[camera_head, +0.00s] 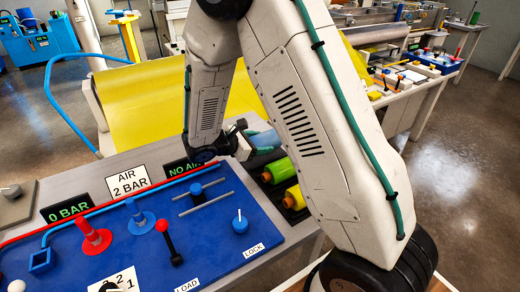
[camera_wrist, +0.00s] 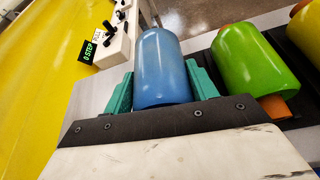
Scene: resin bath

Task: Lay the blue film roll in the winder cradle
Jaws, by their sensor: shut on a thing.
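The blue film roll (camera_wrist: 163,62) stands out between the teal finger pads of my gripper (camera_wrist: 160,88) in the wrist view. The pads press on both its sides, and the gripper is shut on it. In the head view my gripper (camera_head: 247,142) is beyond the blue control panel, with the blue roll (camera_head: 264,139) partly hidden behind it. I cannot tell whether the roll touches anything below. I cannot make out the winder cradle for certain in either view.
A green roll (camera_wrist: 248,60) lies close right of the blue one, with a yellow roll (camera_head: 294,197) beside it on a dark rack (camera_head: 272,190). The blue panel (camera_head: 140,235) carries levers and knobs. Yellow film (camera_head: 150,95) spreads behind. A small control box (camera_wrist: 115,40) stands left of the roll.

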